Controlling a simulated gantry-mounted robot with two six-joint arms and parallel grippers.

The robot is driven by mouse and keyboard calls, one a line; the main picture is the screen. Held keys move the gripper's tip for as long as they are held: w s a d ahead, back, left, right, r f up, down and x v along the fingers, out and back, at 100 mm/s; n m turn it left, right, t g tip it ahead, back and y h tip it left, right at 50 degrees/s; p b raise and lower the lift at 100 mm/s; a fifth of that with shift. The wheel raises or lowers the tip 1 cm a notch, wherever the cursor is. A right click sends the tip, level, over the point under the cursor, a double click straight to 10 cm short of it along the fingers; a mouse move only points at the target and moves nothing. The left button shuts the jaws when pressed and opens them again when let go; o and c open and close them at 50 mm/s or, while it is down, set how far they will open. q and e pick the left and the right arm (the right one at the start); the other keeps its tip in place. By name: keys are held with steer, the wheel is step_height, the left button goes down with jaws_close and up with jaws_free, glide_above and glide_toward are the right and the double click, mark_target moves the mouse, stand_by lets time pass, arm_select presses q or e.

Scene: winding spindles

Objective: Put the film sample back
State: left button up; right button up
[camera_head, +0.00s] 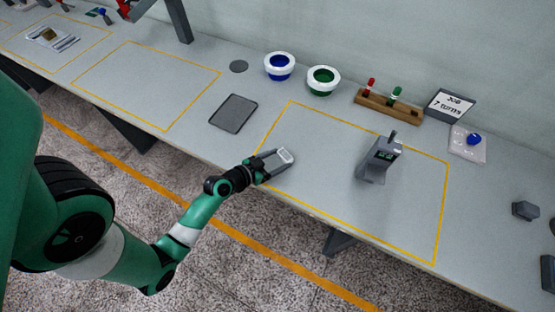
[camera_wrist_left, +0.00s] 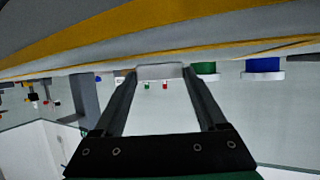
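My left gripper (camera_head: 272,162) is low over the front edge of the table, at the near left corner of a yellow-outlined area. A pale flat piece, which looks like the film sample (camera_head: 285,156), sits between its fingertips. In the left wrist view the two fingers (camera_wrist_left: 160,80) press on both sides of this pale block (camera_wrist_left: 160,71). A dark grey flat pad (camera_head: 234,113) lies empty on the table, behind and left of the gripper. A grey upright device with a small display (camera_head: 380,158) stands inside the outlined area. My right gripper is not in view.
White-rimmed bowls, one blue (camera_head: 279,66) and one green (camera_head: 323,80), stand at the back. A wooden rack (camera_head: 388,106) with red and green items, a sign (camera_head: 450,104) and a clear sheet with a blue knob (camera_head: 468,144) stand right. Table between gripper and device is clear.

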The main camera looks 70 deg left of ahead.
arm_select(q)
steer(key=o, duration=0.3)
steer(key=shift+o, duration=0.2)
steer(key=shift+r, duration=0.1)
steer(key=v, duration=1.1)
steer(key=shift+s, duration=0.15)
steer(key=shift+s+d+r, duration=0.15)
steer(key=shift+s+d, duration=0.1)
steer(key=shift+s, duration=0.05)
